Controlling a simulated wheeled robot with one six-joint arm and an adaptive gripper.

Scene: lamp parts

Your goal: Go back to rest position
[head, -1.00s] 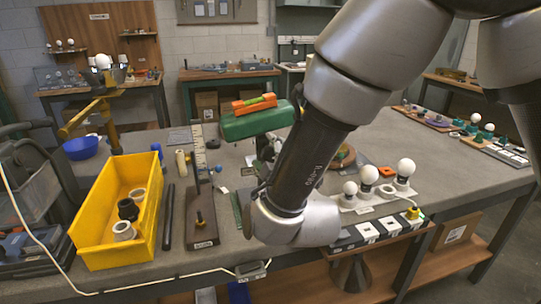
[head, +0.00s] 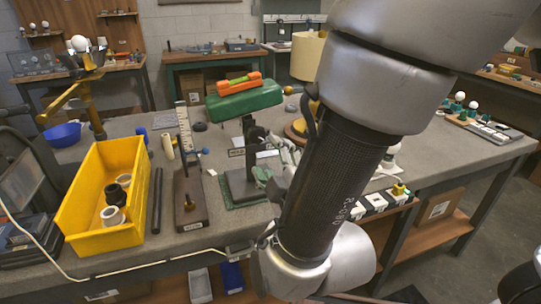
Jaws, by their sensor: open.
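My arm comes down from the top right across the head view and ends at a grey joint low in front of the workbench (head: 450,160). A lamp with a beige shade (head: 303,57) stands on the bench, partly hidden behind my arm. A yellow bin (head: 72,222) on the left holds several ring-shaped sockets (head: 113,205). White bulbs behind my arm are mostly hidden.
A green toolbox (head: 240,102) with an orange level (head: 240,83) on it stands at the back. A dark stand (head: 240,185) and a wooden block with a post (head: 189,215) sit near the front. A black-and-white switch strip (head: 375,203) lies along the front edge.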

